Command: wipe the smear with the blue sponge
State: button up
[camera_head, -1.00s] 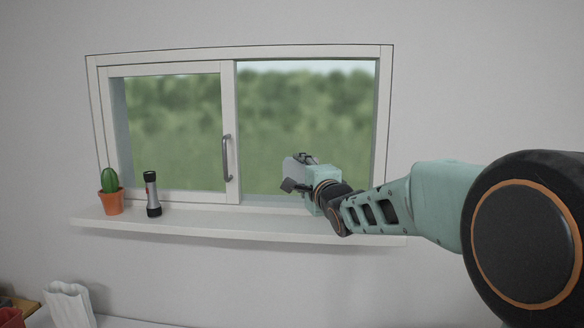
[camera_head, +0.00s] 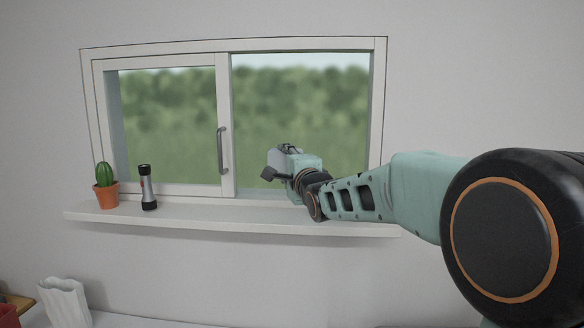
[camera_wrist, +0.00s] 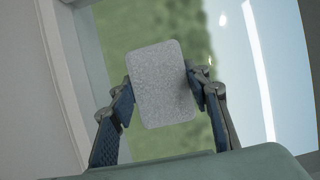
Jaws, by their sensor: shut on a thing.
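My gripper (camera_head: 273,166) is in front of the right part of the window, just above the sill. In the wrist view its two dark fingers (camera_wrist: 161,90) are shut on a flat, rounded, speckled pad (camera_wrist: 161,70). The pad looks grey there rather than blue, and I take it for the sponge. Its broad face is toward the wrist camera, with the window pane (camera_wrist: 120,25) behind it. I cannot tell whether the pad touches the glass. I cannot make out a clear smear; a few small pale spots right of the pad may be glare.
The window sill (camera_head: 230,218) runs below the gripper. A potted cactus (camera_head: 106,195) and a flashlight (camera_head: 147,187) stand on its left end. The left sash has an upright grey handle (camera_head: 223,150). A white vase-like container (camera_head: 65,302) stands lower left. The sill's middle is clear.

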aim_at(278, 165)
jog(key=shift+s+a, duration=0.1)
jog(key=shift+a, duration=0.15)
jog(key=shift+s+a+f, duration=0.1)
jog(key=shift+s+f, duration=0.05)
jog(key=shift+f, duration=0.05)
jog(key=shift+s+a+b, duration=0.1)
jog(key=shift+s+b, duration=0.2)
jog(key=shift+b, duration=0.1)
jog(key=shift+b+v, duration=0.35)
jog(key=shift+v, duration=0.7)
jog(key=shift+s+a+b, duration=0.15)
jog(key=shift+s+b, duration=0.15)
jog(key=shift+s, duration=1)
jog(key=s, duration=0.3)
